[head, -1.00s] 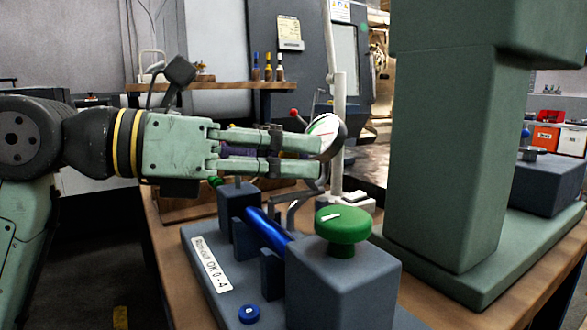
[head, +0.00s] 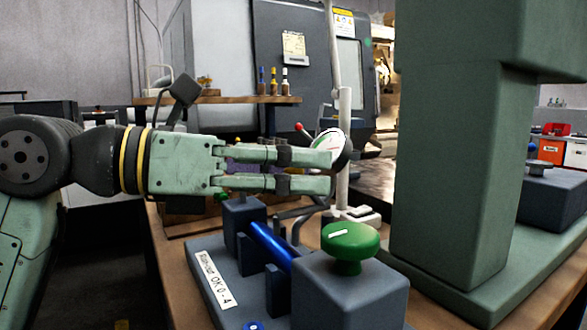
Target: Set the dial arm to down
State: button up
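The two fingers lie one above the other with a narrow gap. I cannot tell whether they touch the gauge or hold part of its arm. A grey block fixture (head: 345,296) with a green knob (head: 351,240) stands below.
A blue cylinder (head: 271,245) lies in the fixture beside a white label (head: 213,280). A pale upright post (head: 343,130) stands close behind the gauge. A large green column (head: 460,160) blocks the right side. Small bottles (head: 273,82) stand on a shelf behind.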

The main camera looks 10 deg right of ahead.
jog(key=v, duration=1.2)
